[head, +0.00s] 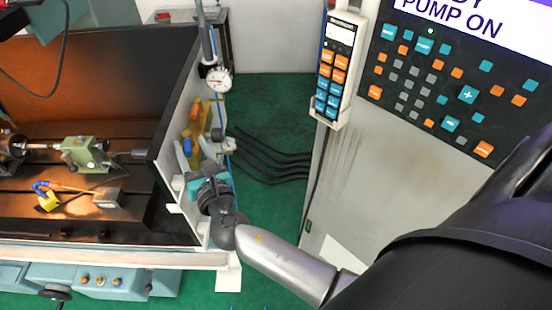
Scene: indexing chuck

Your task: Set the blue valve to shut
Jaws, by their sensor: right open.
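A valve with a blue part (188,147) sits by the outer face of the machine's white end wall, below brass-coloured fittings (196,113). My right gripper (197,157) reaches up to it from below, its arm coming in from the lower right. The gripper is open, with its fingers close around or beside the blue part. I cannot tell whether they touch it. The gripper partly hides the valve, so its handle's setting is not clear. My left gripper is not in view.
A round dial gauge (219,79) hangs above the valve. Black cables (275,160) run over the green floor to a control cabinet (375,155) with a keypad pendant (334,75). The machine bed (120,225) lies left of the white wall.

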